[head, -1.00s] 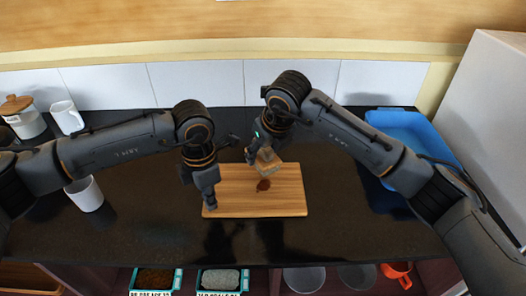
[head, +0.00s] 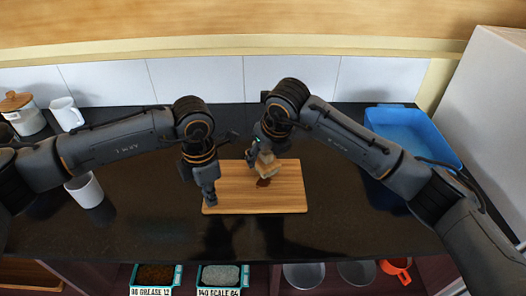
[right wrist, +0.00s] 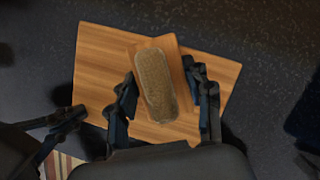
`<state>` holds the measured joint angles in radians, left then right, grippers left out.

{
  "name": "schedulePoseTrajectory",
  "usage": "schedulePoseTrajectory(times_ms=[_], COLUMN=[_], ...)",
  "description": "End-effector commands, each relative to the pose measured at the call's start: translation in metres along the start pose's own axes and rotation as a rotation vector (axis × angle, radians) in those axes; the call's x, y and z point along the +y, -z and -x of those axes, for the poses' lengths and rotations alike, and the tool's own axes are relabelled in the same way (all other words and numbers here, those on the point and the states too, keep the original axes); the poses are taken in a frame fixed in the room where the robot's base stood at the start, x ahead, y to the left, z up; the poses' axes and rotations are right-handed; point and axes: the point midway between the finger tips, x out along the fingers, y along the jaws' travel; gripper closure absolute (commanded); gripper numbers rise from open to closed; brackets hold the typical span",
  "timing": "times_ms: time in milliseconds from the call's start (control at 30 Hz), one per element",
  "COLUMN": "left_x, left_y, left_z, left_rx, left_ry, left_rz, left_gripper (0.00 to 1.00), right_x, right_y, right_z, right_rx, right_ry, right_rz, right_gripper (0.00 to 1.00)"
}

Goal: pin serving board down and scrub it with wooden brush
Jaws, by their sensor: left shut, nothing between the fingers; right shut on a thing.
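The wooden serving board (head: 255,203) lies flat on the dark counter, and it also shows in the right wrist view (right wrist: 105,65). My left gripper (head: 210,200) is shut and empty, its tips down at the board's left end. My right gripper (head: 258,160) is shut on the wooden brush (head: 267,168), over the board's upper middle. In the right wrist view the brush (right wrist: 155,85) sits between the fingers; whether it touches the board is hard to tell.
A blue tray (head: 410,135) stands at the right. A white mug (head: 85,190), another mug (head: 67,113) and a lidded jar (head: 22,113) stand at the left. Labelled bins (head: 220,278), pans (head: 304,274) and an orange-red item (head: 397,269) are below the counter's front edge. Counter in front of the board is clear.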

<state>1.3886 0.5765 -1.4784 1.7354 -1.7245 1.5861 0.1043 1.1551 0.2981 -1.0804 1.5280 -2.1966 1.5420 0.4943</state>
Motion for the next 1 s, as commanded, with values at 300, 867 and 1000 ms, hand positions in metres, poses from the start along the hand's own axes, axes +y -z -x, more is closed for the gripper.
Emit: schedulePoseTrajectory(times_ms=[300,867,1000], left_x=[-0.004,-0.004,-0.004], left_y=[0.002,0.002,0.002], left_z=[-0.006,-0.006,-0.006], left_rx=[0.011,0.011,0.011], left_ry=[0.011,0.011,0.011], left_rz=[-0.003,-0.003,-0.003], left_gripper=[1.00,1.00,1.00], right_x=[0.000,0.005,0.013], right_y=[0.004,0.016,0.025], right_z=[-0.010,-0.015,-0.010], right_rx=[0.001,0.000,0.000], right_ry=[0.000,0.000,-0.001], right_rz=[0.000,0.001,0.002], right_gripper=[0.75,0.75,0.75])
